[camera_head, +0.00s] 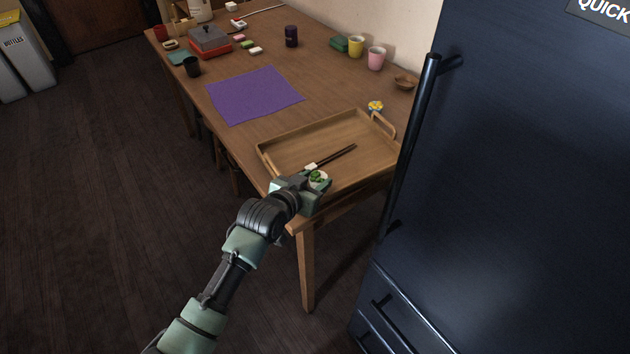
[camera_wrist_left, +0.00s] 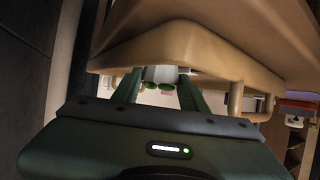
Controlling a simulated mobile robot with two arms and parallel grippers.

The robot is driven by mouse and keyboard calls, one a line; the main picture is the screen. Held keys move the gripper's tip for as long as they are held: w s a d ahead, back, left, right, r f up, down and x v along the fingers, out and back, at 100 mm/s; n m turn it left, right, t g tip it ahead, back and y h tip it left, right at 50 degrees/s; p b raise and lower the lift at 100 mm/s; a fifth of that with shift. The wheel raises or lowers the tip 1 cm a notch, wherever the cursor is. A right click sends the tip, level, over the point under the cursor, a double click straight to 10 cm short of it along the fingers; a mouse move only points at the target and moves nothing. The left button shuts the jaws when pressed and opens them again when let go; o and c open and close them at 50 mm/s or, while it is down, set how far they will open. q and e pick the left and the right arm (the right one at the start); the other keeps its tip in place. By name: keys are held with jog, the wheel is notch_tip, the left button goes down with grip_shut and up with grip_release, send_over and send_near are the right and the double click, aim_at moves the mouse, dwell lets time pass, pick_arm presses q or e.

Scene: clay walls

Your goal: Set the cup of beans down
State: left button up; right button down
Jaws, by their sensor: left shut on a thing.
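My left gripper (camera_head: 313,184) is at the near edge of the wooden tray (camera_head: 350,135), shut on a small pale cup of green beans (camera_head: 318,176). The beans show at the cup's open top, and the fingers hide most of its side. In the left wrist view the cup (camera_wrist_left: 161,74) sits between the two fingers of the left gripper (camera_wrist_left: 157,88), with green beans showing. I cannot tell whether the cup touches the tray. My right gripper is in neither view.
Dark chopsticks (camera_head: 335,157) lie in the tray near the cup; the tray's far part is bare. A purple mat (camera_head: 254,94) lies left of it. Yellow (camera_head: 356,46) and pink (camera_head: 376,59) cups stand behind. A dark fridge (camera_head: 510,180) stands close at right.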

pick_arm(q)
jog(key=shift+f, duration=0.15)
jog(key=o, duration=1.1)
jog(key=shift+c, duration=0.2)
jog(key=shift+r, duration=0.2)
jog(key=p+v, duration=0.1)
jog(key=v, duration=1.1)
